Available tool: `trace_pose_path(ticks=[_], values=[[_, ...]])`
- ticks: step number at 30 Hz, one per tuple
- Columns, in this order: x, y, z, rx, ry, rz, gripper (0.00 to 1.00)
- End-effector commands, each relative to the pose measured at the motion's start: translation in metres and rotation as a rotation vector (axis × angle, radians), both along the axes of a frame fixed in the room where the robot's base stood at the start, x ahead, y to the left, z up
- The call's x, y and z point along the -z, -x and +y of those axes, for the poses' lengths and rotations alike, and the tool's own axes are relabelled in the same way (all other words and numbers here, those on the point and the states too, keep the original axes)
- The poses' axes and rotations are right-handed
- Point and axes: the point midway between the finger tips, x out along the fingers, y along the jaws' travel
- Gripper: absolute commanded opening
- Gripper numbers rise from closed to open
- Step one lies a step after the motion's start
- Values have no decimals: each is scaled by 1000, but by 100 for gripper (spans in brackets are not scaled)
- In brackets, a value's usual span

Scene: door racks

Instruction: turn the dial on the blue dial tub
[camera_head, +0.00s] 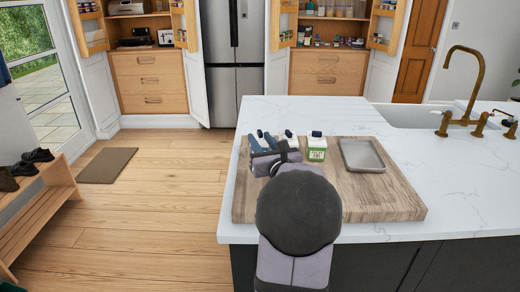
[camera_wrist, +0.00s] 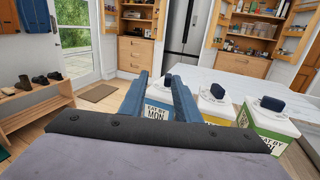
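The blue dial tub (camera_wrist: 157,112) shows between my fingers in the wrist view, with a blue label reading "EAT BY MON". Its top and dial are mostly hidden by the fingers. My gripper (camera_wrist: 158,80) is open, its two blue fingers apart with the tub seen through the gap; I cannot tell whether they touch the dial. In the head view my gripper (camera_head: 265,142) is over the left back of the wooden board, and it hides most of the blue tub.
A yellow-labelled tub (camera_wrist: 215,104) and a green-labelled tub (camera_wrist: 268,125) stand to the right, each with a dark dial. The green one also shows in the head view (camera_head: 316,150). A grey tray (camera_head: 361,155) lies on the board (camera_head: 385,207). White counter surrounds it; a sink is behind right.

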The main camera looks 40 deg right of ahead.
Motion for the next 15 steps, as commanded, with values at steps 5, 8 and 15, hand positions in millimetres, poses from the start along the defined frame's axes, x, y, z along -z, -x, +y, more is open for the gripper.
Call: trace_pose_path(ticks=[5, 8, 15], values=[[8, -1, 0, 4, 9, 4, 30], [7, 1, 0, 14, 13, 7, 30], [7, 8, -1, 54, 21, 23, 30]])
